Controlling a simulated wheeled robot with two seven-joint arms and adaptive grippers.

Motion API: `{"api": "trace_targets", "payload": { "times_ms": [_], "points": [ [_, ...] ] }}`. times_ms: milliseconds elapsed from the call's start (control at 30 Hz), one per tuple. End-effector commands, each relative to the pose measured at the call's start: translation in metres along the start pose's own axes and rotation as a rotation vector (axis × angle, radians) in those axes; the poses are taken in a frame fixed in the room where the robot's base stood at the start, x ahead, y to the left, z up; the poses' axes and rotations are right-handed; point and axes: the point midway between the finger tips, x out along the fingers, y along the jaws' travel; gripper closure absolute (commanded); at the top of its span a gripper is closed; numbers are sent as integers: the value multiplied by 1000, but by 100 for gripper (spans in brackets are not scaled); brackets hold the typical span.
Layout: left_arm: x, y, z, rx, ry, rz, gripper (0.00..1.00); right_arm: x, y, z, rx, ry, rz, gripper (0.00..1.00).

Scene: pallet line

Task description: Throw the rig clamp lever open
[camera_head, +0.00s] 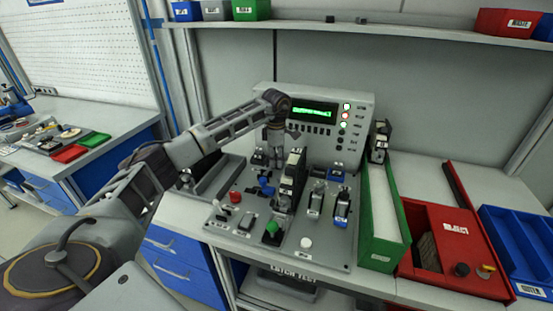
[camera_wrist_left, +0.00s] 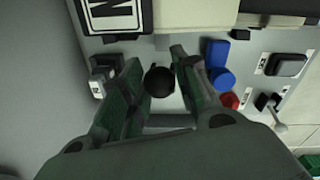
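The rig is a grey panel (camera_head: 330,255) with several levers, switches and buttons, backed by a console with a lit green display (camera_head: 314,109). My left gripper (camera_head: 276,150) reaches down over the back part of the panel. In the left wrist view a round black knob (camera_wrist_left: 159,81) sits between the two fingers of my left gripper (camera_wrist_left: 160,75). The fingers are apart, with the knob close to the left one; I cannot tell whether they touch. I take the knob for the clamp lever's end; its shaft is hidden. My right gripper is out of view.
A blue knob (camera_head: 265,187) and a red button (camera_head: 235,197) are near the gripper; a tall black part (camera_head: 291,180) stands just in front. A green bin (camera_head: 381,225), a red box (camera_head: 452,245) and a blue tray (camera_head: 520,240) are to the right.

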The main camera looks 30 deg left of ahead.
Motion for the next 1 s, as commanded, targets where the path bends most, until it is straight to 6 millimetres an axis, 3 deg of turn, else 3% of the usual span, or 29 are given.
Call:
{"api": "trace_targets", "payload": {
  "times_ms": [33, 200, 567, 1000],
  "points": [
    [0, 0, 0, 0, 0, 0, 81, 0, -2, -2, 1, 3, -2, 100],
    [0, 0, 0, 0, 0, 0, 100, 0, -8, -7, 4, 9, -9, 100],
    [-1, 1, -2, -2, -10, -2, 100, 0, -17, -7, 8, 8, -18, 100],
    [-6, 6, -18, -12, -156, -41, 100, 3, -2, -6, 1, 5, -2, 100]
  ]
}}
